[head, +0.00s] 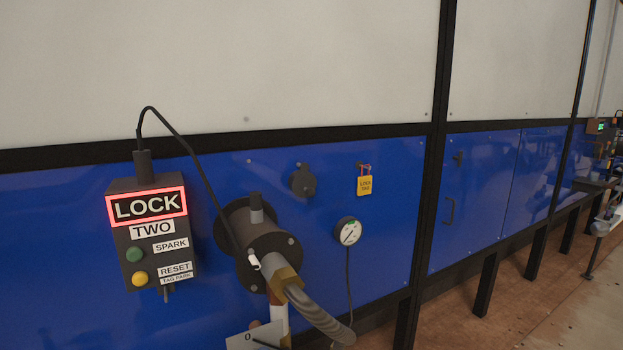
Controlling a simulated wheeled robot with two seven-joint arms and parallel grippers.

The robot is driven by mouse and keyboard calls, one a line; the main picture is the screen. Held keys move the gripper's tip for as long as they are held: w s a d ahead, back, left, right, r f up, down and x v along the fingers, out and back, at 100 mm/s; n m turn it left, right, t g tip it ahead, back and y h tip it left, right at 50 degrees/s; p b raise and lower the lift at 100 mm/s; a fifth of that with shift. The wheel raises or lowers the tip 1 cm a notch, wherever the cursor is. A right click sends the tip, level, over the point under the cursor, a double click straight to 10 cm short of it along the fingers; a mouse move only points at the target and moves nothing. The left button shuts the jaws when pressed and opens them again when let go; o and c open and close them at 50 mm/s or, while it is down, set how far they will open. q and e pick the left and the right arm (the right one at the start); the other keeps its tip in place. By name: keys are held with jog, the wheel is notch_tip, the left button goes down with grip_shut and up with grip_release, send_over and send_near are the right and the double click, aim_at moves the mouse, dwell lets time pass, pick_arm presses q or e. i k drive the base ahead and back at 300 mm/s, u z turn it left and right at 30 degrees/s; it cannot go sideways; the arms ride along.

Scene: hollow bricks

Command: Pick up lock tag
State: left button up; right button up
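The lock tag (364,186) is a small yellow tag with dark lettering. It hangs by a red loop from a small dark hook on the blue panel, right of the middle of the head view. Nothing touches it apart from its hanger. Neither of my grippers shows in the head view.
A dark control box (152,235) with a lit red LOCK sign is on the left. A dark flanged fitting (265,245) with a thick grey hose (318,312) sticks out left of the tag.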

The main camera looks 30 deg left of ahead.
aim_at(364, 182)
jog(key=u, duration=1.05)
jog(key=i, duration=1)
jog(key=u, duration=0.85)
